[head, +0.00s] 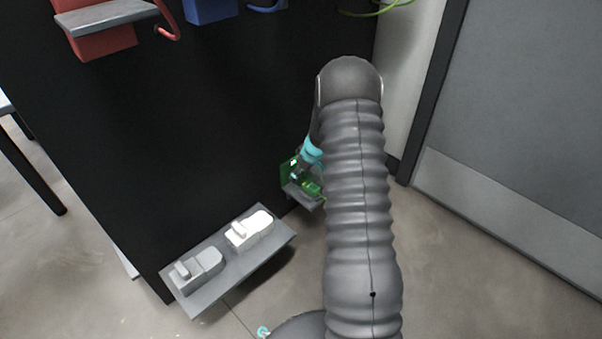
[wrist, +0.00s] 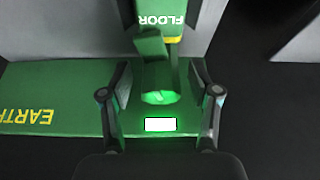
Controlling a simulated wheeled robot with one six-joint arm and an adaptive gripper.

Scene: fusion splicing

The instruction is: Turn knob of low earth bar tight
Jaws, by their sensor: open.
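The low earth bar shows in the wrist view as a green panel (wrist: 50,90) lettered "EARTH" in yellow. A green knob (wrist: 158,82) stands out from it, with a "FLOOR" label upside down above. My gripper (wrist: 161,100) is open, one finger on each side of the knob. I cannot tell whether the fingers touch it. In the head view, the green parts of the bar (head: 311,187) are low by the black panel's right edge, partly hidden by my arm. My gripper (head: 300,170) is small and partly hidden there.
A black panel (head: 220,110) stands behind. A low grey shelf (head: 215,289) with a grey and a white device is to the left. A red unit (head: 105,42) and a blue unit (head: 208,10) are higher up. A grey door (head: 530,110) is at the right. A lit white rectangle (wrist: 160,124) lies below the knob.

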